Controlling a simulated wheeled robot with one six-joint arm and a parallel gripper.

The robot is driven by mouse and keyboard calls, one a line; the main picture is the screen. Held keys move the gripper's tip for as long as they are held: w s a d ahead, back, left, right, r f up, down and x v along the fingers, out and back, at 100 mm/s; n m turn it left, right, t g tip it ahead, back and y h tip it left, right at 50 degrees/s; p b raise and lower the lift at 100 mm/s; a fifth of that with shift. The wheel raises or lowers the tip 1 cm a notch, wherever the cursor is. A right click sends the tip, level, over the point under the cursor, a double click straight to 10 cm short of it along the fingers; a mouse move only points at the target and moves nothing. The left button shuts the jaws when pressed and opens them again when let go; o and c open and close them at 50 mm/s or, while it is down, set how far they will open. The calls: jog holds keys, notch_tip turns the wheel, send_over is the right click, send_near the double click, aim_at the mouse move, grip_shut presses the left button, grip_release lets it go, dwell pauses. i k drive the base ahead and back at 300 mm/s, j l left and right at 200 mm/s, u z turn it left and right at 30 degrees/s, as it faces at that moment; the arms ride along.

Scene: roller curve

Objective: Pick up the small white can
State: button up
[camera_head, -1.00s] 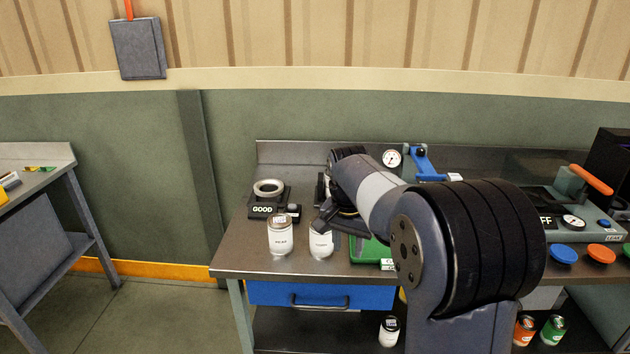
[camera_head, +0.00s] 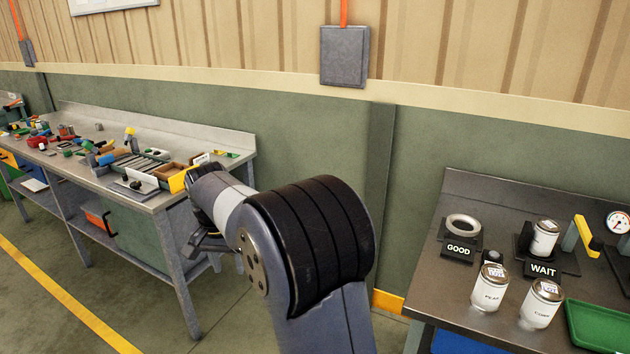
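Three white cans stand on the workbench at the right. One labelled PEAR (camera_head: 490,288) and one labelled CORN (camera_head: 541,304) are upright side by side near the front. A third white can (camera_head: 545,238) sits in the dark holder marked WAIT (camera_head: 541,270) and looks smaller, but it is farther away; I cannot tell which is the small one. My gripper (camera_head: 200,246) is at the left, well apart from the cans, in front of the other bench. My own arm partly hides it, and its fingers are not clear.
A holder marked GOOD (camera_head: 459,251) carries a metal ring (camera_head: 463,226). A green tray (camera_head: 598,330) lies right of the cans. A left bench (camera_head: 152,201) bears several tools and bins. Floor shows between the benches, and a grey wall box (camera_head: 344,56) hangs above.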

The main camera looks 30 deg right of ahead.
aim_at(546, 231)
jog(key=i+j+u, duration=0.15)
jog(key=i, duration=0.4)
jog(key=i+j+u, duration=0.15)
jog(key=i, duration=0.35)
jog(key=i+l+z, duration=0.15)
jog(key=i+z, duration=0.15)
jog(key=z, duration=0.15)
jog(key=i+z, duration=0.3)
jog(key=z, duration=0.15)
jog(key=i+z, duration=0.4)
jog(key=i+j+z, duration=0.15)
jog(key=z, duration=0.3)
jog(key=i+l+z, duration=0.1)
jog(key=i+z, duration=0.15)
jog(key=z, duration=0.2)
jog(key=i+z, duration=0.2)
jog(key=z, duration=0.3)
jog(key=i+z, duration=0.25)
jog(key=z, duration=0.2)
jog(key=i+j+z, duration=0.2)
jog(key=z, duration=0.3)
jog(key=i+j+z, duration=0.1)
jog(key=i+z, duration=0.3)
jog(key=i+j+z, duration=0.15)
jog(key=z, duration=0.25)
jog(key=i+j+z, duration=0.55)
jog(key=z, duration=0.25)
